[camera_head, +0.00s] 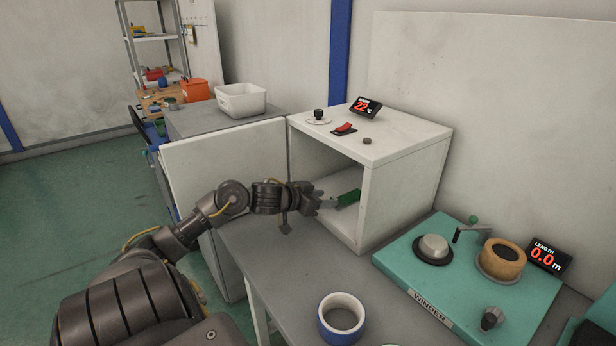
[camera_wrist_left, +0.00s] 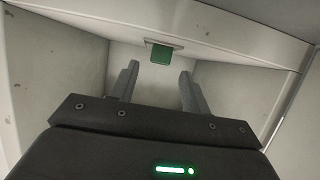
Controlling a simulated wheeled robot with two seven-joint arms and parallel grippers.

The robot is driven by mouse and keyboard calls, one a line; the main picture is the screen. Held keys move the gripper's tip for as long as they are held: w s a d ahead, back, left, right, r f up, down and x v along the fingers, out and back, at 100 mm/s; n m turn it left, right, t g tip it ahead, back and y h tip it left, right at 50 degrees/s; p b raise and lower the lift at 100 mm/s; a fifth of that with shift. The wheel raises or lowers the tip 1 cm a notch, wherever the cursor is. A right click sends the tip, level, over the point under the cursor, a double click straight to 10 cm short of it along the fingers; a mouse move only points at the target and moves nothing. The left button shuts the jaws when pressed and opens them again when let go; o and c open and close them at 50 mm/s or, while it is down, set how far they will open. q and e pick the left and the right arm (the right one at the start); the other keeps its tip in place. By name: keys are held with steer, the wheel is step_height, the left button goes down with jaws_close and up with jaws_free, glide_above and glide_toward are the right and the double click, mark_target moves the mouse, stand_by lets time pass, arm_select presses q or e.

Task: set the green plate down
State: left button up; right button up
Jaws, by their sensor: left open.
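The green plate (camera_head: 348,198) is at the open front of the white box-like cabinet (camera_head: 399,151), low in its opening. In the left wrist view a green piece (camera_wrist_left: 161,54) shows beyond the fingertips, roughly centred between them, with a thin grey edge around its far end. My left gripper (camera_head: 329,203) reaches into the cabinet opening, close to the plate. In the left wrist view its two fingers (camera_wrist_left: 158,78) are spread apart with nothing between them. I cannot tell exactly what the plate rests on. My right gripper is not in view.
The cabinet door (camera_head: 226,165) stands open at the left. A temperature display (camera_head: 365,107) and a red switch (camera_head: 344,129) are on top. A white bin (camera_head: 241,99) is behind.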

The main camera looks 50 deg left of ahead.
arm_select(q)
steer(key=v, duration=0.6)
steer(key=shift+s, duration=0.3)
stand_by(0.4)
